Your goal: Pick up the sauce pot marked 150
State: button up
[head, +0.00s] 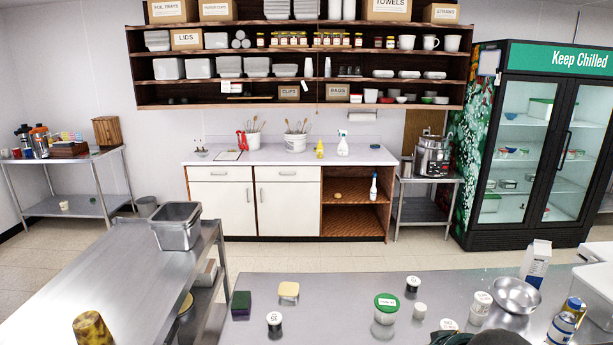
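Several small lidded pots stand on the near steel counter in the head view, and their markings are too small for me to read, so I cannot tell which is marked 150. A dark pot with a white marked lid (274,322) stands at the left. A similar white-lidded dark pot (413,284) stands farther back. A larger green-lidded tub (386,308) and a plain small white pot (419,311) are nearby. A white pot with dark marks (480,303) and a partly hidden white-topped pot (448,325) are at the right. Dark shapes at the bottom edge may be my gripper; its fingers are not distinguishable.
A steel bowl (517,294), a carton (535,262) and a blue-and-white bottle (563,325) crowd the counter's right. A dark green block (241,304) and a yellow-topped container (289,291) are at its left. The counter's middle left is clear. A steel table (130,282) adjoins at left.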

dwell(0.3)
jog(key=c, duration=1.6)
jog(key=shift+w, duration=0.1)
jog(key=w+d+f+n+g+p, duration=0.1)
jog(key=w+d+f+n+g, duration=0.1)
jog(key=w+d+f+n, duration=0.2)
jog(key=w+d+f+n+g+p, duration=0.1)
jog(key=w+d+f+n+g, duration=0.1)
jog(key=w+d+f+n, duration=0.2)
jog(key=w+d+f+n+g+p, duration=0.1)
jog(key=w+d+f+n+g, duration=0.1)
jog(key=w+d+f+n, duration=0.2)
jog(key=shift+w+d+f+n+g, duration=0.15)
jog(key=shift+w+f+n, duration=0.35)
jog(key=shift+w+f, duration=0.5)
jog(key=shift+w+f+n+g, duration=0.25)
jog(key=shift+w+f+n, duration=0.25)
jog(key=shift+w+f, duration=0.4)
jog(key=shift+w+d+f+n, duration=0.2)
jog(key=shift+d+f+n, duration=0.2)
jog(key=shift+f, duration=0.35)
jog(key=shift+f, duration=0.1)
jog(key=shift+f, duration=1.2)
